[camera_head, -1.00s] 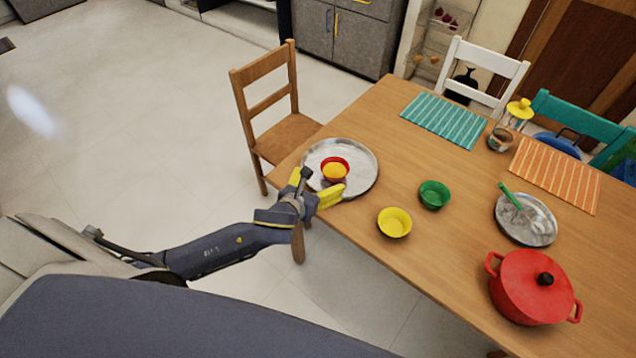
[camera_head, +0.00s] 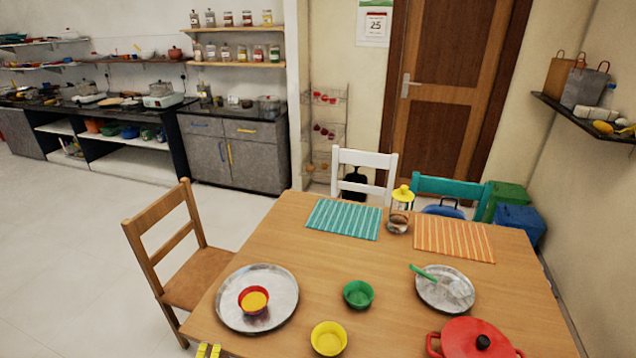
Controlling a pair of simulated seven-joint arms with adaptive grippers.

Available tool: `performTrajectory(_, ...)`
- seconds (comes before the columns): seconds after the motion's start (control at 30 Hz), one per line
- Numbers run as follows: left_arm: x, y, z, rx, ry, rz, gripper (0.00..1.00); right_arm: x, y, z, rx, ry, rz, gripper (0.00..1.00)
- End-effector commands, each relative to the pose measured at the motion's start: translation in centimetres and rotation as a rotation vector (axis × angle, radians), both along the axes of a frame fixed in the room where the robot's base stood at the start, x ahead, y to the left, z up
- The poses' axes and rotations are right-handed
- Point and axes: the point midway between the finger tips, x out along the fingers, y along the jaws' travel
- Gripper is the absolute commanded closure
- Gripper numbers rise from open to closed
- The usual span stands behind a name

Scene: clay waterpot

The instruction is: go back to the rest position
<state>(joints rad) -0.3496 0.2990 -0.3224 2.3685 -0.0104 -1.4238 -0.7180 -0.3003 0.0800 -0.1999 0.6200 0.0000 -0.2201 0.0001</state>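The yellow fingertips of my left gripper (camera_head: 208,350) show at the bottom edge, at the near left corner of the table. The rest of that gripper is cut off, so its opening is unclear. The steel plate (camera_head: 285,307) lies apart from it on the table. On the plate stands a red bowl (camera_head: 243,301) with something orange-yellow inside. My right gripper is not in view.
The wooden table (camera_head: 310,270) holds a yellow bowl (camera_head: 328,340), a green bowl (camera_head: 358,294), a red pot (camera_head: 465,342) and a second plate (camera_head: 432,296) with a green-handled utensil. A wooden chair (camera_head: 165,240) stands at the left. The floor beyond it is clear.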

Motion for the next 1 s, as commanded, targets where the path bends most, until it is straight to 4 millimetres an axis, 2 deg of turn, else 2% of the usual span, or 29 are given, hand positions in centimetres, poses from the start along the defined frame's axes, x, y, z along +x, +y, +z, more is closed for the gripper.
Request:
performTrajectory(0.03, -1.5, 0.7, -0.4, -0.075, 0.007, 0.091, 0.06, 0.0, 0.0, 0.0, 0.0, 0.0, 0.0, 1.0)
performTrajectory(0.2, -4.9, 2.6, -1.1, -0.255, 0.008, 0.337, 0.06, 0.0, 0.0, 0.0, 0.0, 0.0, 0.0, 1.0)
performTrajectory(0.67, -11.4, 6.0, -2.0, -0.501, -0.025, 0.762, 0.06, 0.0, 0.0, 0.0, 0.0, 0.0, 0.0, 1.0)
performTrajectory(1.0, -10.1, 4.4, -9.4, -0.539, 0.054, 0.758, 0.06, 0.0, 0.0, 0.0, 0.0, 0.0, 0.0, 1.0)
